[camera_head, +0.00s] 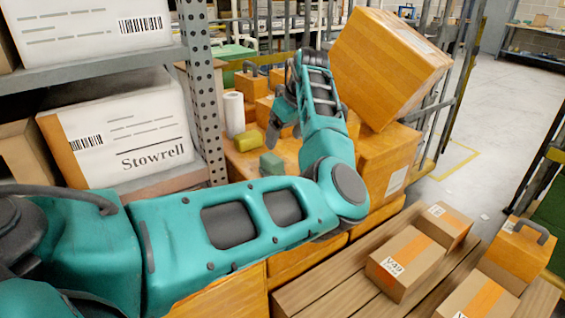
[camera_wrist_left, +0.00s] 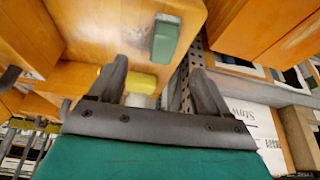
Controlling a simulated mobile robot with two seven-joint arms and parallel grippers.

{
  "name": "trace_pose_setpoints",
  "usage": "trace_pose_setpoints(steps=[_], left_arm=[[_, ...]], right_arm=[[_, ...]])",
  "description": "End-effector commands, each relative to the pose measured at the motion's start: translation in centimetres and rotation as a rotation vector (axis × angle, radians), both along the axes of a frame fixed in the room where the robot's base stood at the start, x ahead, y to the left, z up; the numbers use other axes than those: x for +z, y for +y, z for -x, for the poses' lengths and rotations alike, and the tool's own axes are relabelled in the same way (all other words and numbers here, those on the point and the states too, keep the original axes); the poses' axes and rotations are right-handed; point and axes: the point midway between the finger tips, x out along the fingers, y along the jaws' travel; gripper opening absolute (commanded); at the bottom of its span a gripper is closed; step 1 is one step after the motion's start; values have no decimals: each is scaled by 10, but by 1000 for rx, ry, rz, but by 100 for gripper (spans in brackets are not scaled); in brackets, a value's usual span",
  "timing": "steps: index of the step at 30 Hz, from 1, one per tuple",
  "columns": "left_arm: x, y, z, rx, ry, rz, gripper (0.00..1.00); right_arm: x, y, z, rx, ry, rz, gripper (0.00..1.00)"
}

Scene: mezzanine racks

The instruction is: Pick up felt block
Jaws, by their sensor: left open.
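A small grey-green block (camera_head: 271,163), which looks like the felt block, sits on an orange-brown wooden surface beyond my left arm. In the left wrist view the block (camera_wrist_left: 165,38) shows beyond the fingertips, near the surface's edge. My left gripper (camera_head: 284,137) is above and just behind the block in the head view. In the left wrist view its two fingers (camera_wrist_left: 158,68) are spread apart with nothing held between them. A yellow block (camera_head: 248,141) lies beside the green one, to its left; it also shows in the left wrist view (camera_wrist_left: 140,82). My right gripper is out of view.
A white roll (camera_head: 234,114) stands left of the yellow block. A large tilted carton (camera_head: 390,65) rests on other boxes at the right. A perforated grey rack post (camera_head: 205,90) and a Stowrell carton (camera_head: 125,130) stand left. Small cartons (camera_head: 405,263) sit on slats at front right.

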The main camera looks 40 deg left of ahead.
Motion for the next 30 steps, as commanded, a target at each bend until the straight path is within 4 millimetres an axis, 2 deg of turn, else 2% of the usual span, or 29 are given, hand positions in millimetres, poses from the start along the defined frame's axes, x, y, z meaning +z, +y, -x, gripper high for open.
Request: trace_pose_setpoints(steps=[10,17,27,30], left_arm=[[-56,23,-3,2,3,1,78],[-72,31,-5,1,0,0,78],[-110,56,-7,0,1,0,78],[-114,57,-7,0,0,0,78]], right_arm=[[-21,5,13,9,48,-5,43],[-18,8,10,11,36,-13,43],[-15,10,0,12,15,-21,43],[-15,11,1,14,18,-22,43]])
